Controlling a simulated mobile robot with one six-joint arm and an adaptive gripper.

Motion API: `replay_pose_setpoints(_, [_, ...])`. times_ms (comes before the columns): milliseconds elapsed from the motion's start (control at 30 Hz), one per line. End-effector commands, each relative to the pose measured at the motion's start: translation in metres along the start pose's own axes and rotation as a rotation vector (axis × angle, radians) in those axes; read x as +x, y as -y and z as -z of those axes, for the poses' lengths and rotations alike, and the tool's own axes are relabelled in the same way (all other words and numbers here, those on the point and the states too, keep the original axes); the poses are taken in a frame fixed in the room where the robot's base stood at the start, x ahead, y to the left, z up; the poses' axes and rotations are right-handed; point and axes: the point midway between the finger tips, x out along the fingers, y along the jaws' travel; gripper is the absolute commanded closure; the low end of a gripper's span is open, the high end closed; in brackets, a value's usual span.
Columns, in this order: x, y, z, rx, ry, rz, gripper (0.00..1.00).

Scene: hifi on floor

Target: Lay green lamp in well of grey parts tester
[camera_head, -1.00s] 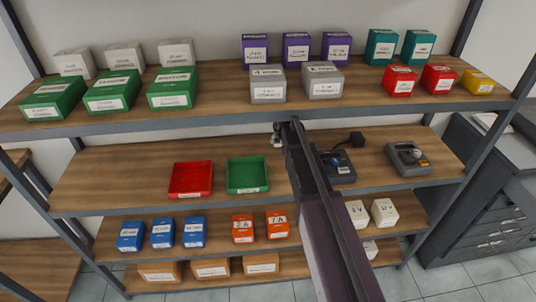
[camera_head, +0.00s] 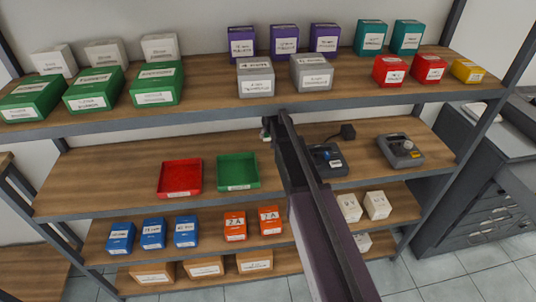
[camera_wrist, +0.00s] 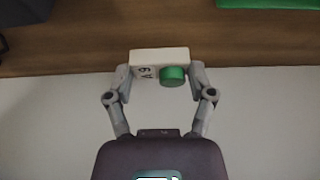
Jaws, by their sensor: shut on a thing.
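In the wrist view my gripper (camera_wrist: 161,70) is shut on the green lamp (camera_wrist: 173,76), a white block with dark lettering and a round green cap; a finger presses on each end. In the head view my arm hides most of the gripper, above the middle shelf near the back wall. Two testers stand on that shelf, to the right of the gripper. The right grey tester (camera_head: 400,152) shows a pale round part and a yellow label. The left, darker tester (camera_head: 330,160) has a blue part and is partly hidden by my arm. I cannot make out their wells.
A red tray (camera_head: 180,179) and a green tray (camera_head: 238,172) stand left of my arm on the middle shelf (camera_head: 110,170). The upper shelf (camera_head: 205,92), with several boxes, overhangs it. Blue, orange and white boxes fill the shelf below.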

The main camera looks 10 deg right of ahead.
Motion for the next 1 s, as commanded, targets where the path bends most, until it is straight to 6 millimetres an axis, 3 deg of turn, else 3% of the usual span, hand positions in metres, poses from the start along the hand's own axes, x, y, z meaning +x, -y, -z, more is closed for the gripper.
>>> replay_pose_setpoints(400, [0.040,-0.001,-0.016,0.001,0.000,0.000,0.62])
replay_pose_setpoints(1000, [0.046,-0.002,-0.019,0.002,0.000,-0.001,0.62])
